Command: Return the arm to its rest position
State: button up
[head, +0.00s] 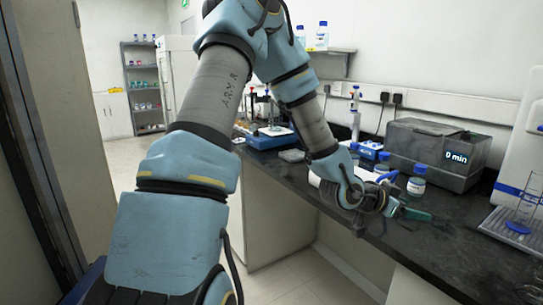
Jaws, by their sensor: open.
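My arm (215,85) reaches up from the lower left, bends at the top, and comes down over the dark bench. My gripper (402,209) is at the front part of the bench, low over the top and pointing right. Its jaws are small and partly hidden by the wrist, and I see nothing held between them. Whether the gripper touches the bench top is hard to tell.
Blue-capped bottles (417,184) stand just behind my gripper. A grey device (435,150) reading "0 min" stands behind them, and a blue rack (369,151) is left of it. Glassware (524,212) stands at the right. The dark bench top (455,240) is clear in front.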

jog(key=w+a+f+n+y, duration=0.2)
jog(key=a+n+y, duration=0.15)
jog(key=a, duration=0.75)
jog(key=w+a+f+n+y, duration=0.25)
jog(key=a+y, duration=0.25)
jog(key=a, duration=0.7)
jog(key=s+a+r+n+g+y, duration=0.1)
jog(key=s+a+r+n+y, duration=0.1)
jog(key=a, duration=0.6)
jog(key=s+a+r+n+g+y, duration=0.1)
jog(key=s+a+r+n+y, duration=0.1)
jog(key=s+a+n, duration=0.3)
jog(key=s+a, duration=0.2)
jog(key=a, duration=0.2)
jog(key=shift+s+r+n+g, duration=0.15)
jog(key=shift+s+n+g, duration=0.05)
jog(key=shift+n+g, duration=0.1)
